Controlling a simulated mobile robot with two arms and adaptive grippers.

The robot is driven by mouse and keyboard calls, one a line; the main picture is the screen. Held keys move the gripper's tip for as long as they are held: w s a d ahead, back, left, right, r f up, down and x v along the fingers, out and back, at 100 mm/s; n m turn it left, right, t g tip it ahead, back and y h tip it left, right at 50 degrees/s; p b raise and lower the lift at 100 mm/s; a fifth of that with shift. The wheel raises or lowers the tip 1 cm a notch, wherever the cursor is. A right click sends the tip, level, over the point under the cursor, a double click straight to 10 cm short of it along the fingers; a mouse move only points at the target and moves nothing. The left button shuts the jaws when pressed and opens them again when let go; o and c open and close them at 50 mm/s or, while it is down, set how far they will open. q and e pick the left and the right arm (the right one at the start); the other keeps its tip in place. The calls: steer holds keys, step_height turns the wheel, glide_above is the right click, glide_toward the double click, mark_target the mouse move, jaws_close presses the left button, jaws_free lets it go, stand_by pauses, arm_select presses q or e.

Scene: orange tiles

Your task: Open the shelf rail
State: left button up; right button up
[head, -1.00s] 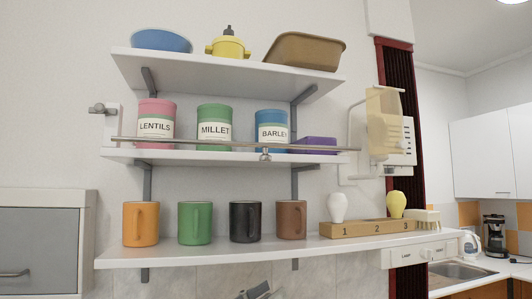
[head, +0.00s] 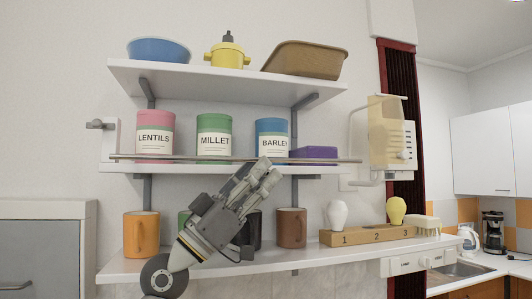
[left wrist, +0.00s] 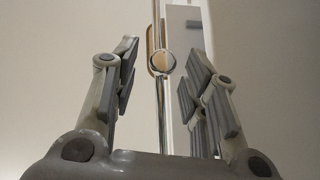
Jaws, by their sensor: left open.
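The shelf rail (head: 180,158) is a thin metal bar running level across the front of the middle shelf (head: 130,168), before the canisters. My left gripper (head: 268,169) reaches up from below, its fingertips at the rail in front of the blue barley canister (head: 272,128). In the head view it hides the rail's round knob. In the left wrist view the knob (left wrist: 162,62) and the rail (left wrist: 160,110) show between the open fingers, apart from both. My right gripper is not in view.
Canisters labelled lentils (head: 155,137) and millet (head: 214,139) and a purple box (head: 314,154) stand behind the rail. Mugs and a numbered wooden block (head: 360,235) with two bulbs stand on the lower shelf. My left arm passes before the green and black mugs.

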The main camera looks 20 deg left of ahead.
arm_select(q)
steer(key=shift+p+x, duration=0.45)
steer(key=shift+x, duration=0.9)
steer(key=shift+c, duration=0.5)
jaws_close()
